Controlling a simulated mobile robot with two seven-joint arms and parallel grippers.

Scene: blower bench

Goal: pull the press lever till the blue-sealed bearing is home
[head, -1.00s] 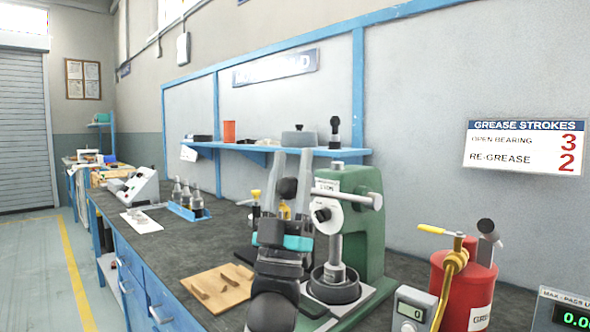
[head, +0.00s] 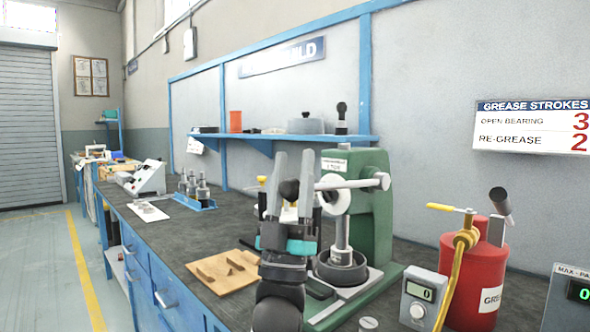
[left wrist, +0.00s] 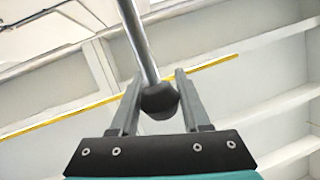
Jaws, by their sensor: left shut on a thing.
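The green arbor press (head: 372,215) stands on the bench, its steel lever (head: 345,184) reaching left from the hub, close to level. My left gripper (head: 293,160) points up, its fingers shut around the lever's black ball knob (head: 289,189). In the left wrist view the knob (left wrist: 159,101) sits between both fingers, with the rod running up past them. The press ram (head: 341,235) reaches down into a dark round housing (head: 342,270) on the press base. I cannot make out the blue-sealed bearing or how deep it sits. My right gripper is not in view.
A wooden board (head: 225,270) with small pieces lies left of my gripper. A red grease canister (head: 473,270) and a grey meter (head: 420,297) stand to the right of the press. A blue rack (head: 194,201) with several tools stands farther back.

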